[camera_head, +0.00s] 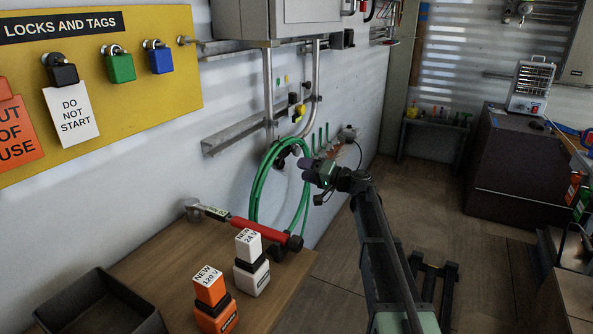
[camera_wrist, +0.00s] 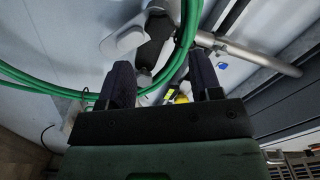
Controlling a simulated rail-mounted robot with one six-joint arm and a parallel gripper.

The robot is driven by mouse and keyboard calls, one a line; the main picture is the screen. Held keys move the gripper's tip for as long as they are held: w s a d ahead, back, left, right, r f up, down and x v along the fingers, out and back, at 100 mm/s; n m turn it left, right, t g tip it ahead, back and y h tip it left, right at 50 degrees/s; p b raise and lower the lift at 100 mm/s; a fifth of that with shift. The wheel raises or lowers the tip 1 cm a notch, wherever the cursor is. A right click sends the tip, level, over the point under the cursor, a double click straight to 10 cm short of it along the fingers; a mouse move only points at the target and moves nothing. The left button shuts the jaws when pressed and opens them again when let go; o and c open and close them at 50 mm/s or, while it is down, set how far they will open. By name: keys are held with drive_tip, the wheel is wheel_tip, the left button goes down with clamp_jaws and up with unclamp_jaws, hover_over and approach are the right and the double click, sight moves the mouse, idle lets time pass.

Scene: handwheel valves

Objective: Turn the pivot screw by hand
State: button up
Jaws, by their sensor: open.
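My gripper (camera_head: 308,170) is held out toward the white wall, just in front of the looped green hose. In the wrist view its two dark fingers (camera_wrist: 162,78) are apart, with nothing held between them. Beyond the fingers is a dark and pale grey fitting (camera_wrist: 154,45) on the wall, partly behind the green hose. A small yellow part (camera_wrist: 181,98) shows low between the fingers, partly hidden by my gripper. I cannot pick out the pivot screw for certain in either view.
The green hose (camera_head: 256,190) hangs close to my gripper and also crosses the wrist view (camera_wrist: 187,40). A grey pipe (camera_wrist: 255,57) runs to its right. A wooden bench (camera_head: 150,262) with a red-handled tool (camera_head: 262,231) stands at left.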

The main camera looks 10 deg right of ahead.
sight(283, 164)
drive_tip(key=shift+x, duration=3.7)
drive_tip(key=c, duration=0.7)
drive_tip(key=shift+o, duration=0.2)
